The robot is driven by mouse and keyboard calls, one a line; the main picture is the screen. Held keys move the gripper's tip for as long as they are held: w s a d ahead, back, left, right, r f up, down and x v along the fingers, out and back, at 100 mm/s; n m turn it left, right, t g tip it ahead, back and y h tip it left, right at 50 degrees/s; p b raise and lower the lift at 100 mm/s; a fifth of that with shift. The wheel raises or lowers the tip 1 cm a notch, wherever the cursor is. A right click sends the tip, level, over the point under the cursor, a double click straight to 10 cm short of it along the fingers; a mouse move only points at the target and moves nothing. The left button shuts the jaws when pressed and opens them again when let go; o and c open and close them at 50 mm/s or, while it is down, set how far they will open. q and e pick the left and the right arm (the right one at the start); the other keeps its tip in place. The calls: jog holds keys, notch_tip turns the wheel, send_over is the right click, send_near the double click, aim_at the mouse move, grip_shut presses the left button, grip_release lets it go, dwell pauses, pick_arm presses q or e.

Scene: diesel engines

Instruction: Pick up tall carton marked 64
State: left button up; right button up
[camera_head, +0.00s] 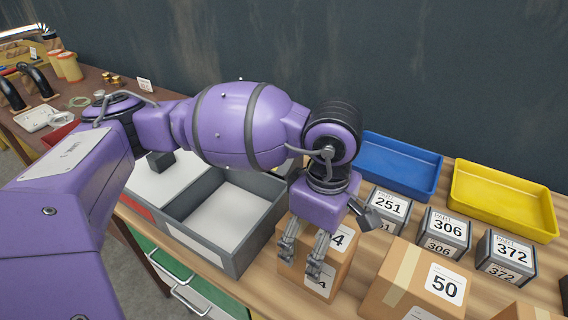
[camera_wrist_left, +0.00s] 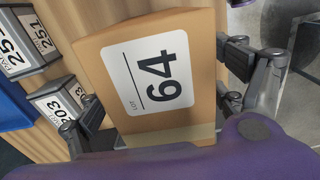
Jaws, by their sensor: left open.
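The tall carton marked 64 (camera_head: 343,264) is a brown box on the wooden table, partly hidden behind my left gripper (camera_head: 302,258) in the head view. Only the "4" of its top label shows there. In the left wrist view the carton (camera_wrist_left: 188,30) fills the middle, with its white label reading "LOT 64" fully visible. My left gripper (camera_wrist_left: 162,92) is open, with fingers on either side of the carton in that view. I cannot tell whether any finger touches it. My right gripper is not in view.
A brown carton marked 50 (camera_head: 400,283) stands close on the right. Grey boxes marked 251 (camera_head: 388,206), 306 (camera_head: 444,233) and 372 (camera_head: 506,257) stand behind. A blue tray (camera_head: 400,166) and a yellow tray (camera_head: 503,200) lie farther back. A grey bin (camera_head: 244,262) is on the left.

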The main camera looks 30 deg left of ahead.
pick_arm(q)
jog(key=shift+s+f, duration=0.1)
jog(key=shift+f, duration=0.3)
jog(key=shift+r, duration=0.15)
jog(key=c, duration=2.2)
